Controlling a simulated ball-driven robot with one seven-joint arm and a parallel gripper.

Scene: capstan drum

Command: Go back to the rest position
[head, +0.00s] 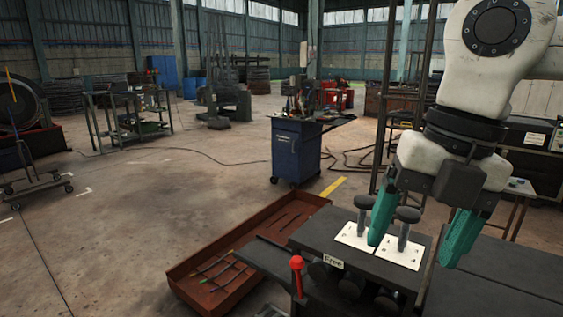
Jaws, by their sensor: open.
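Two grey knobbed posts stand on white plates there, a left post (362,216) and a right post (405,228). The left finger overlaps the space between the posts in the picture; I cannot tell whether it touches either one. A label reading "Free" (333,262) is on the bench's front edge. A red-knobbed lever (296,264) stands at its front left.
A rust-red tray (180,274) with several thin tools lies left of the bench. A blue cabinet (296,152) stands behind it. A dark upright frame (383,140) rises close behind my arm. The concrete floor at left centre is mostly clear, with a cable across it.

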